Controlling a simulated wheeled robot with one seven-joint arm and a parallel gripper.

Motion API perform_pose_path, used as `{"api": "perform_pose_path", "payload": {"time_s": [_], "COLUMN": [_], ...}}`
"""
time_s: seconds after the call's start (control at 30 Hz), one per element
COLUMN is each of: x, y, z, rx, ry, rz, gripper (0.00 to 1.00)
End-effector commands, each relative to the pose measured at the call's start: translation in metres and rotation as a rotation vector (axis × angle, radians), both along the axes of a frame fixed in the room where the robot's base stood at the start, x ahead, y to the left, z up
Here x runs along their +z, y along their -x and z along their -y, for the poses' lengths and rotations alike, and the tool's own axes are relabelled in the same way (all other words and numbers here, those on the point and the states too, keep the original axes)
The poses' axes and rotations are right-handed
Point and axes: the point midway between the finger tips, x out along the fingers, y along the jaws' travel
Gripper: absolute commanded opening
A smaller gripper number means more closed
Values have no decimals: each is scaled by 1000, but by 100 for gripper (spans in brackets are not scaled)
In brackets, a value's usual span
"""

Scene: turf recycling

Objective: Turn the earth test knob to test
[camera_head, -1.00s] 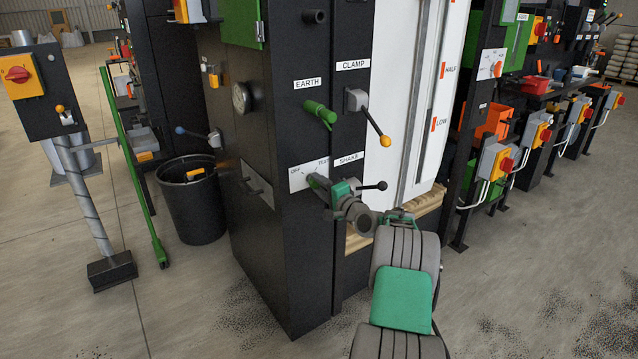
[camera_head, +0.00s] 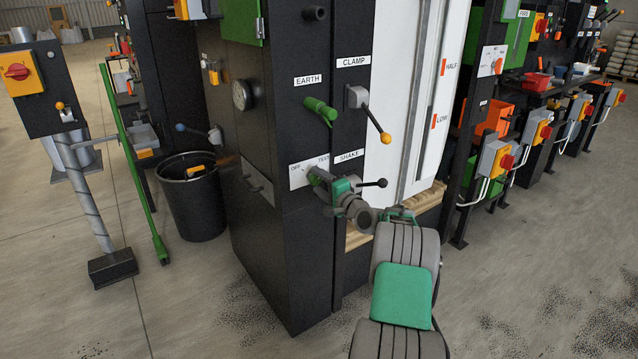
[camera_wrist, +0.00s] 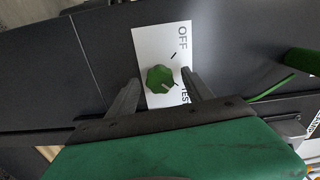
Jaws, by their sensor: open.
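The green knob (camera_wrist: 160,79) sits on a white plate marked OFF and TEST (camera_wrist: 149,43) in the wrist view. A pale mark on the knob is at its lower right, on the side of the TEST lettering. My gripper (camera_wrist: 160,76) is open, with one finger on each side of the knob and small gaps showing. In the head view my gripper (camera_head: 322,189) is at the OFF/TEST plate (camera_head: 297,178) on the black cabinet and largely hides the knob. The EARTH label (camera_head: 308,80) is higher on the same face.
A green handle (camera_head: 320,110) sticks out below the EARTH label. A lever with a yellow ball (camera_head: 385,138) is under the CLAMP label. A black-ball lever (camera_head: 380,183) by the SHAKE label is close to my gripper. A black bin (camera_head: 192,205) stands left.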

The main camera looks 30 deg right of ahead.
Motion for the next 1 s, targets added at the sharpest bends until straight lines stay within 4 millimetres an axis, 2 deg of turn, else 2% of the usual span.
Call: {"api": "perform_pose_path", "payload": {"time_s": [0.17, 0.4, 0.53, 0.67, 1.0], "x": [0, 1, 0, 0, 3], "y": [7, 55, 73, 78, 76], "z": [1, 3, 3, 2, -2], "rx": [-1, -3, -2, 1, 6], "ry": [0, -1, -1, 0, 9], "rz": [-1, -1, -1, 1, -6], "gripper": [59, 59, 59, 59, 59]}}
